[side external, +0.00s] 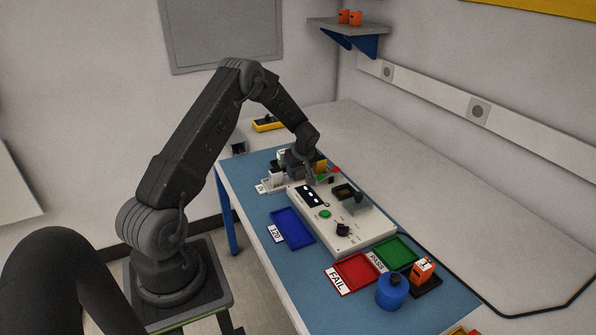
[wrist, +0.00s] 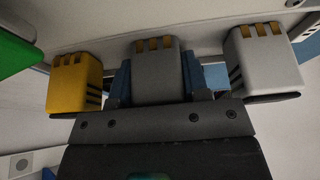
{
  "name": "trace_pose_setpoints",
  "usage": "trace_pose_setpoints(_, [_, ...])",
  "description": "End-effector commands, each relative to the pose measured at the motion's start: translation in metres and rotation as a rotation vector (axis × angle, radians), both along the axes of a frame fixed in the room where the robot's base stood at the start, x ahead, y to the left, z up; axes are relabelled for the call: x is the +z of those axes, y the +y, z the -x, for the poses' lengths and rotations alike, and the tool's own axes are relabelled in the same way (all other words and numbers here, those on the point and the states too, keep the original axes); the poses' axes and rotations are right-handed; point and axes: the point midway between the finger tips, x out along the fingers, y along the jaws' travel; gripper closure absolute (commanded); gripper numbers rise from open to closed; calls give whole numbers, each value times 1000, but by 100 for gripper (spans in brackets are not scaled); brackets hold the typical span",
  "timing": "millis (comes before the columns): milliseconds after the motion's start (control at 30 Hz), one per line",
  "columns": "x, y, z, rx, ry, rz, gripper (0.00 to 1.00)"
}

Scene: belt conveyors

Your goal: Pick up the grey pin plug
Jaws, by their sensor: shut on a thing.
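The grey pin plug (wrist: 157,75) is in the middle of the wrist view, with gold-coloured contacts at its top edge. My gripper (wrist: 158,82) has a blue finger on each side of it and is shut on it. A yellow plug (wrist: 75,84) stands to its left and a white plug (wrist: 264,62) to its right, both apart from the fingers. In the side external view my gripper (side external: 299,172) is low at the far end of the blue table mat, and it hides the grey plug. I cannot tell whether the plug is clear of its seat.
A white test box (side external: 345,236) with a screen and buttons stands close in front. A blue tray (side external: 292,229), a red tray (side external: 356,271) and a green tray (side external: 396,252) lie nearby. A blue canister (side external: 391,293) and an orange device (side external: 424,271) stand at the near end.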

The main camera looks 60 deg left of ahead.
Motion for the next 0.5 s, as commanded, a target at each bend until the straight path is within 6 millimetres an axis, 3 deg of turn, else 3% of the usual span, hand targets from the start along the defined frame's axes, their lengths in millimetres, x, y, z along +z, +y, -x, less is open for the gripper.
trace_pose_setpoints(167, [9,0,0,0,0,-1,81])
trace_pose_setpoints(367, [40,1,0,1,-3,-3,81])
trace_pose_setpoints(500, [57,11,26,7,0,-1,81])
